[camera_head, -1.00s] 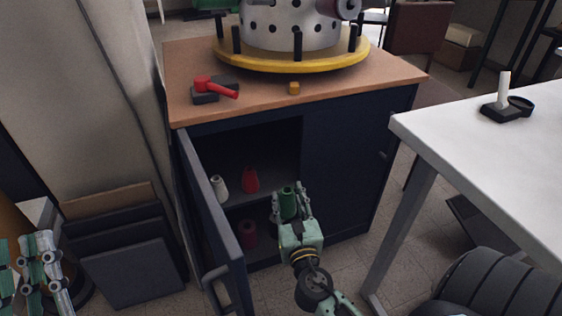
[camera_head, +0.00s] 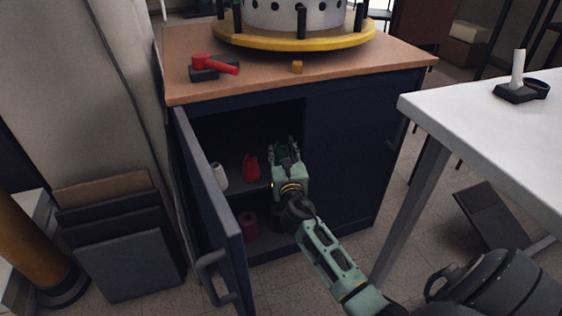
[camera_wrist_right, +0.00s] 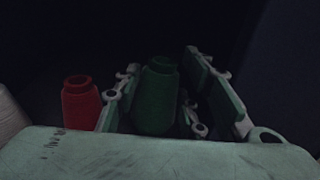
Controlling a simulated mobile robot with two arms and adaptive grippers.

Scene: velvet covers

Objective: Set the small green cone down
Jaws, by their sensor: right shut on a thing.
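The small green cone (camera_wrist_right: 156,95) is a dark green spool of thread, upright between the fingers of my right gripper in the right wrist view. My right gripper (camera_head: 285,150) is shut on it inside the open dark blue cabinet (camera_head: 345,160), above or at the shelf (camera_head: 236,189); I cannot tell whether the cone's base touches the shelf. In the head view the cone is mostly hidden by the gripper. A red cone (camera_head: 251,167) stands on the shelf just left of the gripper, and it also shows in the right wrist view (camera_wrist_right: 80,104). My left gripper is not in view.
A white cone (camera_head: 220,176) stands left of the red one. A dark red cone (camera_head: 248,226) is on the level below. The open cabinet door (camera_head: 212,205) bounds the left. A red-handled tool (camera_head: 214,65) and a yellow ring (camera_head: 290,40) are on the cabinet top.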

